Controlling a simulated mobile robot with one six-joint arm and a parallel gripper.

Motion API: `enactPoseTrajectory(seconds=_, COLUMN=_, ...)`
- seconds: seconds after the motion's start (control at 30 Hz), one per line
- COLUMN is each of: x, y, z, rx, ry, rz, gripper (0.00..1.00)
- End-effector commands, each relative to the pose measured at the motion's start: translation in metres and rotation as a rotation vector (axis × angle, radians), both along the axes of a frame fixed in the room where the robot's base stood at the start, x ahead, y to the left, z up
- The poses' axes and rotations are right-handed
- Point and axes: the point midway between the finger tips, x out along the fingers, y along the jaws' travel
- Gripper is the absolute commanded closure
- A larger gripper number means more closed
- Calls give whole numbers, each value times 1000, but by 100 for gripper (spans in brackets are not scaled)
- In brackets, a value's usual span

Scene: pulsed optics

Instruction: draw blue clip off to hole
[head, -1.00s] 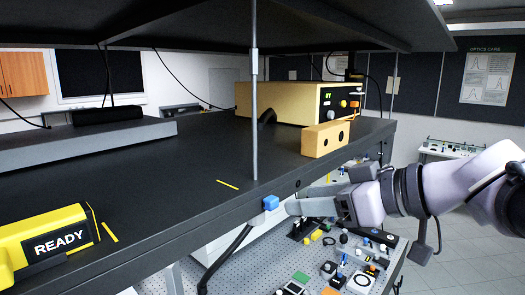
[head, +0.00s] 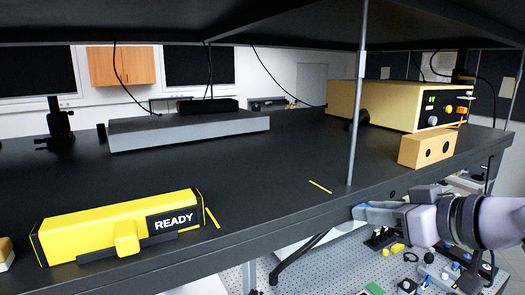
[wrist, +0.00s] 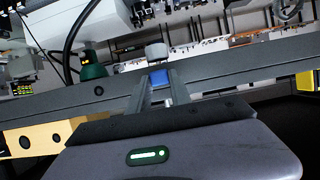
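The blue clip (wrist: 160,78) sits at the dark shelf's front edge (wrist: 225,78). In the wrist view it lies between the tips of my gripper's two fingers (wrist: 160,88), with little or no gap showing. I cannot tell whether the fingers press on it. In the head view my gripper (head: 365,212) is at the shelf edge just below the thin metal post, and its fingers mostly cover the clip. A small dark round hole (wrist: 98,91) shows in the shelf edge, beside the clip in the wrist view.
A yellow block marked READY (head: 120,228) lies on the shelf at the left. A tan box with two holes (head: 428,148) and a cream instrument with knobs (head: 400,104) stand at the right. A vertical metal post (head: 357,110) rises near my gripper. The shelf's middle is clear.

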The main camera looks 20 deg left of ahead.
Motion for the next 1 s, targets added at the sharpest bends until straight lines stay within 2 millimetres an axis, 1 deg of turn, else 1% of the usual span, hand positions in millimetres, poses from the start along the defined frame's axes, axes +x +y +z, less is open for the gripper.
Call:
enactPoseTrajectory(seconds=0.27, x=0, y=-1, z=0, rx=0, ry=0, rz=-1, gripper=100)
enactPoseTrajectory(seconds=0.63, x=-9, y=-13, z=0, rx=0, ry=-2, rz=-1, gripper=100)
enactPoseTrajectory(seconds=0.77, x=-18, y=-26, z=-3, rx=-1, ry=-4, rz=-4, gripper=100)
enactPoseTrajectory(seconds=0.9, x=-30, y=-41, z=-3, rx=1, ry=-2, rz=-4, gripper=100)
enactPoseTrajectory(seconds=1.0, x=-37, y=-49, z=-2, rx=0, ry=-2, rz=-3, gripper=100)
